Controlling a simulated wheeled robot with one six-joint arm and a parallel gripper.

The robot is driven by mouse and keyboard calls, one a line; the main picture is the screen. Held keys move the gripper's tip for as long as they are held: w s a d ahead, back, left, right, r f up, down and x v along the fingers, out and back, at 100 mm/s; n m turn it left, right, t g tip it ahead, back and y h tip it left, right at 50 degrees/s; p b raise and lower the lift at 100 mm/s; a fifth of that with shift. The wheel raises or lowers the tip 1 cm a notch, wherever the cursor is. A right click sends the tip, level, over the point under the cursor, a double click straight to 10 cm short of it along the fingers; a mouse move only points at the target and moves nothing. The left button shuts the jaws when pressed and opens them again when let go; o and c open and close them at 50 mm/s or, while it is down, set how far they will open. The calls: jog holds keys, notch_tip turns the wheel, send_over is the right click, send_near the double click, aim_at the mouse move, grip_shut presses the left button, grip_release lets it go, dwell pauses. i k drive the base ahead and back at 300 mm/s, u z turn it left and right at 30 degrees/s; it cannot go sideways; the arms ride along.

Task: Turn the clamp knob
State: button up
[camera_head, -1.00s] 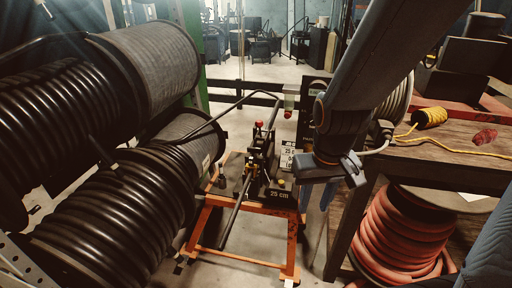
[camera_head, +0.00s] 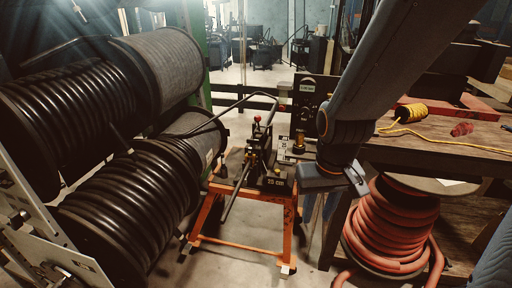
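The hose crimper (camera_head: 272,180) stands on an orange stand (camera_head: 242,251) in the middle of the view. A small red ball knob (camera_head: 257,118) tops an upright part of it, and a long dark lever slants down toward the front left. I cannot tell which part is the clamp knob; small fittings on the crimper are hard to make out. My gripper (camera_head: 338,182) hangs from my arm to the right of the crimper and nearer the camera, apart from it in the picture. Its fingers are too unclear to show whether they are open.
Large reels of black hose (camera_head: 120,205) stack on the left. A wooden bench (camera_head: 455,148) on the right carries a yellow cord spool (camera_head: 411,112); a coiled red hose (camera_head: 392,230) sits below it. A dark control panel (camera_head: 309,92) stands behind. Floor shows around the stand.

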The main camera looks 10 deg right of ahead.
aim_at(253, 142)
jog(key=u, duration=0.45)
jog(key=i, duration=1.1)
jog(key=z, duration=0.35)
